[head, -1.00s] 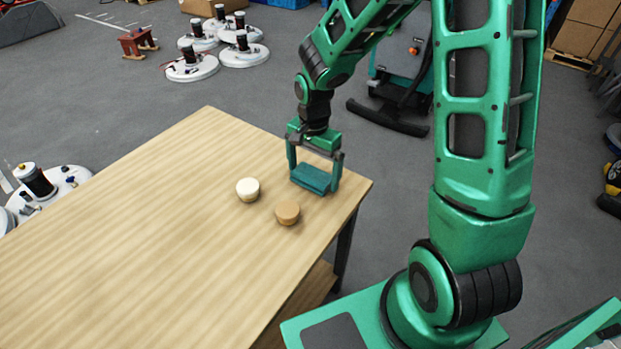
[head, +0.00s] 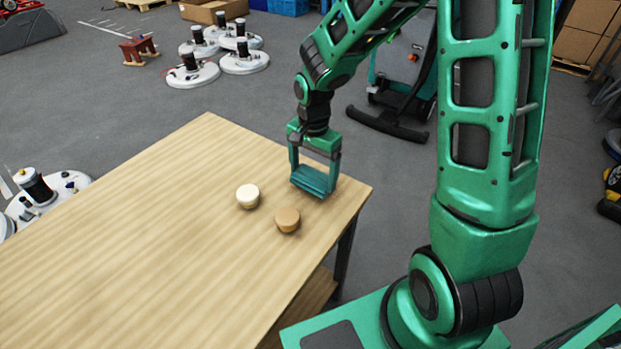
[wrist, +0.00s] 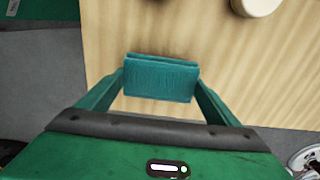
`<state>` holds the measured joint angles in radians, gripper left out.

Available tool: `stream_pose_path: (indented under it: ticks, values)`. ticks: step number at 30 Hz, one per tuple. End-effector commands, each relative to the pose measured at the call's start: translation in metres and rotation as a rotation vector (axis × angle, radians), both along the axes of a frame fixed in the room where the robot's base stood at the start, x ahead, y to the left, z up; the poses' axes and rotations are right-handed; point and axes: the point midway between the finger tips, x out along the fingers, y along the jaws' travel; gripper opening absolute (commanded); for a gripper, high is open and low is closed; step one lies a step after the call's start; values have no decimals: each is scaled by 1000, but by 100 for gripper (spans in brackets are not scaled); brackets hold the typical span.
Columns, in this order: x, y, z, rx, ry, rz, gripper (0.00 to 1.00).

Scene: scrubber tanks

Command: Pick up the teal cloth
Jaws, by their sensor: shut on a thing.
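The teal cloth (head: 313,181) is a small folded block near the right corner of the wooden table (head: 160,220). My gripper (head: 314,178) points down and is shut on the cloth, with one finger on each side of it. The wrist view also shows the cloth (wrist: 160,78) between the two fingertips. Whether the cloth touches the table top or is slightly above it, I cannot tell.
A cream round piece (head: 248,196) and a tan round piece (head: 287,219) stand on the table just left of and in front of the cloth. The table's left part is clear. A dark machine (head: 400,80) stands on the floor behind the table.

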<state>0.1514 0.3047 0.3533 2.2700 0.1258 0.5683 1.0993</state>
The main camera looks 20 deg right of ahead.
Motion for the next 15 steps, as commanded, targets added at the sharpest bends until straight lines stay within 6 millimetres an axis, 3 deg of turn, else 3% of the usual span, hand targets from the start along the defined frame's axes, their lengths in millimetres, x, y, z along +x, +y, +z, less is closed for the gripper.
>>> stream_pose_path:
  ticks: [4,15]
  values:
    - [-1,2,27,-1,-6,2,60]
    - [-39,66,68,-1,-3,4,60]
